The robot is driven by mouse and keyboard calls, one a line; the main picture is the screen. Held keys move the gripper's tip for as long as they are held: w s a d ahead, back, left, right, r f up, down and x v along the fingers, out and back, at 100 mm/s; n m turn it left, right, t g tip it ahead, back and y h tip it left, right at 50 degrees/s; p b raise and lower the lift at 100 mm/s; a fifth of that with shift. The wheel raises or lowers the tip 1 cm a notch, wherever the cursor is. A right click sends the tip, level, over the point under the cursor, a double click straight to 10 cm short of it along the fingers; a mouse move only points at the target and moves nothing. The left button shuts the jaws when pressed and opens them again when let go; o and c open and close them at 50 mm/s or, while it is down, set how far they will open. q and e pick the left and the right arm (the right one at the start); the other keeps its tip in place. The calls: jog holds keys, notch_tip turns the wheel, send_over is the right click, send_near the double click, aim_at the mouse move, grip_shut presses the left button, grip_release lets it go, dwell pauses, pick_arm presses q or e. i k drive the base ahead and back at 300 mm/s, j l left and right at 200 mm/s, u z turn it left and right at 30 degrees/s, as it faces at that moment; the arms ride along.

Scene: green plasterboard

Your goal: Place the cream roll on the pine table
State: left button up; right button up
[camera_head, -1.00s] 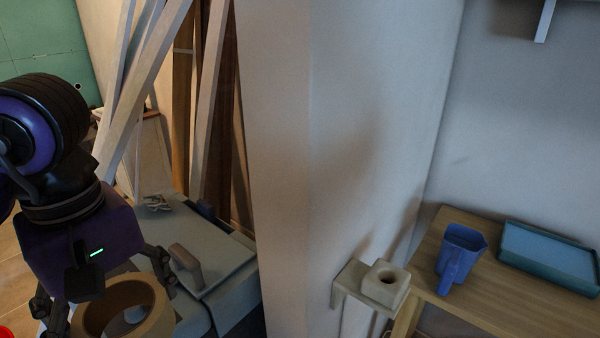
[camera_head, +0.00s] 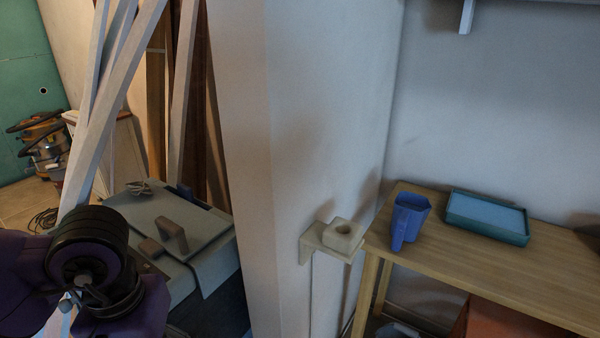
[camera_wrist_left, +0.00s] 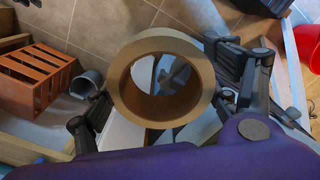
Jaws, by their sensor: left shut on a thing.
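The cream roll (camera_wrist_left: 124,100), a wide tan ring with a large open centre, is in the left wrist view. My left gripper (camera_wrist_left: 165,95) is shut on it, with a finger at either side. In the head view my left arm (camera_head: 95,265) shows at the lower left; its fingers and the roll are out of that frame. The pine table (camera_head: 480,268) stands at the right against the wall, with bare wood at its front and middle. My right gripper is not in view.
On the table stand a blue jug (camera_head: 408,222) and a teal tray (camera_head: 487,218). A wall bracket with a cream holed block (camera_head: 343,236) juts out left of the table, beside a wall corner (camera_head: 270,180). Leaning boards (camera_head: 110,120) and a grey case (camera_head: 190,235) stand left.

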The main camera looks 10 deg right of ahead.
aim_at(486, 260)
jog(key=k+l+z, duration=0.1)
jog(key=k+z, duration=0.25)
jog(key=k, duration=0.25)
jog(key=z, duration=1.5)
jog(key=i+j+z, duration=0.4)
jog(key=z, duration=0.25)
jog(key=i+j, duration=0.15)
jog(key=j, duration=0.2)
jog(key=i+j, duration=0.15)
jog(key=j, duration=0.2)
jog(key=i+j, duration=0.25)
jog(key=i, duration=0.15)
jog(key=u, duration=0.05)
